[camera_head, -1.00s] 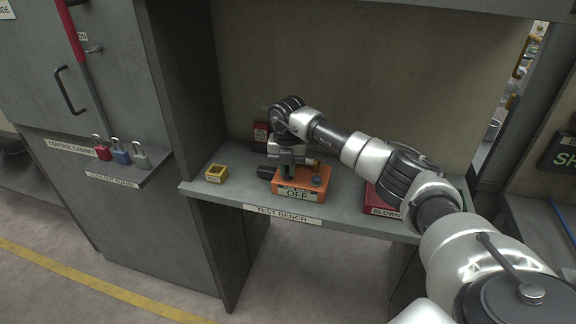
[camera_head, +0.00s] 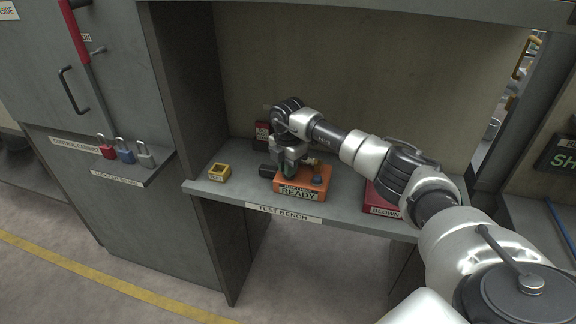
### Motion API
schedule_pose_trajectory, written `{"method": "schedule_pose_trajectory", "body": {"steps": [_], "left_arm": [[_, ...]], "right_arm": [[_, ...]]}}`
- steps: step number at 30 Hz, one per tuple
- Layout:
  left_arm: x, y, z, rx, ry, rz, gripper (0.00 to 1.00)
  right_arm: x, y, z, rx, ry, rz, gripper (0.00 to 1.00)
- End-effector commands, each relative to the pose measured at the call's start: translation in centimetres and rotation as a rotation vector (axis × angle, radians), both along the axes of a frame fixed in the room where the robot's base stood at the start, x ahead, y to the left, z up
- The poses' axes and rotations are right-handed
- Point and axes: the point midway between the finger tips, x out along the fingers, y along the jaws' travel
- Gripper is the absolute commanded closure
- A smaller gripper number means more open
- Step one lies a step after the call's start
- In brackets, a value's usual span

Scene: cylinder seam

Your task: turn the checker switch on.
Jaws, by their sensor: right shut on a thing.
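The checker (camera_head: 312,186) is an orange box on the test bench, and its front label now reads READY. My right gripper (camera_head: 289,167) comes down over the left and back part of the checker's top. It is shut at the switch there, which the fingers mostly hide; a bit of green shows beside them. My left gripper is not in view.
A small yellow tray (camera_head: 219,173) stands left of the checker on the test bench (camera_head: 240,195). A red box (camera_head: 385,200) labelled BLOWN is at the right, partly behind my arm.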

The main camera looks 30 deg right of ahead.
Motion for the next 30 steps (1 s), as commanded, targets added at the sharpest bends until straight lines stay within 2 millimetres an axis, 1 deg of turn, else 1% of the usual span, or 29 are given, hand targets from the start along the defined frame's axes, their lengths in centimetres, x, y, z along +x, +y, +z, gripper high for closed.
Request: {"method": "schedule_pose_trajectory", "body": {"steps": [15,16,21,30], "left_arm": [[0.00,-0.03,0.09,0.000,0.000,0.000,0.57],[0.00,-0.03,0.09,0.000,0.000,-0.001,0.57],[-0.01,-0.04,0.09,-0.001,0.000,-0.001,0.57],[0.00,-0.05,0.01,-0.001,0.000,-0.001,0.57]], "right_arm": [[0.02,0.02,-0.01,0.000,0.000,-0.021,1.00],[0.02,0.02,-0.01,0.000,0.000,-0.021,0.85],[0.02,0.02,0.00,0.000,0.000,-0.021,0.61],[0.04,0.01,0.17,0.000,-0.001,-0.020,0.61]]}}
